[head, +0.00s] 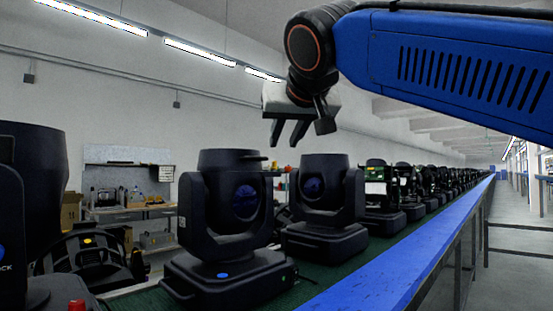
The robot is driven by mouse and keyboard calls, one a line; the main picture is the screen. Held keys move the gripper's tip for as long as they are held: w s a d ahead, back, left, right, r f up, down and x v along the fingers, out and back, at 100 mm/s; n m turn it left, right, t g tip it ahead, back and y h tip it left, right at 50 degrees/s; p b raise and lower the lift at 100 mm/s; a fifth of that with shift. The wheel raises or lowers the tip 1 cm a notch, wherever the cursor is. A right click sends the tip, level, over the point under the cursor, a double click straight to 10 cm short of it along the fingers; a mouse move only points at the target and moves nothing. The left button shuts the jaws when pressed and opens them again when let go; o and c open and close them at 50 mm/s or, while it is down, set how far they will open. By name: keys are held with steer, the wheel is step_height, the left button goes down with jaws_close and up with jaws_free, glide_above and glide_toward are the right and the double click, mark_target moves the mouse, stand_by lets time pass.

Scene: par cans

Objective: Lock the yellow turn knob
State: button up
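My gripper (284,142) hangs from the blue arm at the upper middle of the head view. Its two grey fingers point down with a gap between them, and nothing shows in the gap. It is in the air above the black stage lights. A black stage light (226,230) with a blue round lens stands below and to the left of it, and a similar one (326,210) stands to the right. A small yellow spot (88,240) shows on a black fixture (84,262) at the lower left.
A long row of black lights stands on a green belt (353,262) with a blue rail (400,268), running far back to the right. A red knob (76,305) shows at the bottom left. A workbench (130,212) stands behind. The aisle right of the rail is clear.

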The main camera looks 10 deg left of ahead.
mark_target(274, 165)
steer(key=x, duration=1)
steer(key=shift+w, duration=0.2)
jaws_close()
